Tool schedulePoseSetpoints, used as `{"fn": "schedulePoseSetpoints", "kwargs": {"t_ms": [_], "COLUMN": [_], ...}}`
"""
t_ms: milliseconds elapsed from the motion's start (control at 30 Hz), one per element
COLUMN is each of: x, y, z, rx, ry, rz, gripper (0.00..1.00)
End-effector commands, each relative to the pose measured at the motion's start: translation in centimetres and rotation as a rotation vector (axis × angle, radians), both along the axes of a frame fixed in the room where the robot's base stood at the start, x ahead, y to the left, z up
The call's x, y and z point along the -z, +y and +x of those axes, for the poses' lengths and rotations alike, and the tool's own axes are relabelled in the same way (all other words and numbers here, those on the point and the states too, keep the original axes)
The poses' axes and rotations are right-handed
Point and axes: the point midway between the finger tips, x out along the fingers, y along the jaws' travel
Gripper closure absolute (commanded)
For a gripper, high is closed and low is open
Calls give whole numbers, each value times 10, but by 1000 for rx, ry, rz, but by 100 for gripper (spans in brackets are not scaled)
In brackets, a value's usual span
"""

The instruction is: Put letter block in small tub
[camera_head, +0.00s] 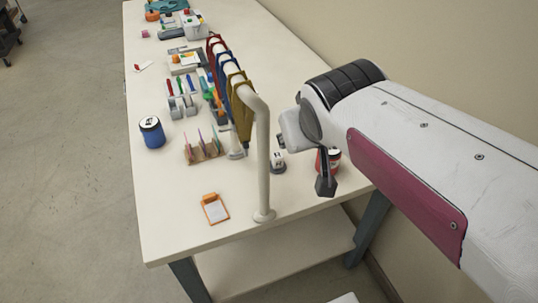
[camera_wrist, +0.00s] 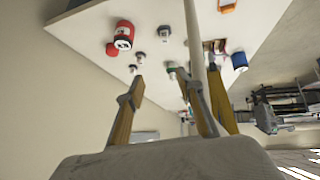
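My gripper (camera_wrist: 163,90) is open and empty in the wrist view, its two fingers well apart. In the head view it is above the table's right edge, partly hidden by my arm. A red tub (camera_head: 328,162) with a dark lid stands just behind it; it also shows in the wrist view (camera_wrist: 122,34). A blue tub (camera_head: 152,134) with a dark lid stands near the left edge, and shows in the wrist view (camera_wrist: 239,61). A small pink block (camera_head: 145,34) lies far back on the left; I cannot make out a letter on it.
An orange clipboard (camera_head: 214,208) lies at the front. The table's (camera_head: 165,220) front left is clear.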

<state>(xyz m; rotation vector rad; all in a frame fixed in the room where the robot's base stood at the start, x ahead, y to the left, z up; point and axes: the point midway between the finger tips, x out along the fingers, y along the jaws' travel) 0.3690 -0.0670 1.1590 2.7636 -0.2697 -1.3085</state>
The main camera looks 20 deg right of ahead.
Motion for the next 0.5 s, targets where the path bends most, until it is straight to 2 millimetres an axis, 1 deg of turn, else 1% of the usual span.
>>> {"fn": "schedulePoseSetpoints", "kwargs": {"t_ms": [33,100,300,400,500], "x": [3,10,30,37,42], "y": [8,17,46,56,63], "z": [-14,-34,-87,-106,-118], "rx": [-9,-20,-67,-90,-105], "ry": [16,46,130,160,181], "rz": [15,37,102,127,144], "gripper": [63,63,63,63,63]}}
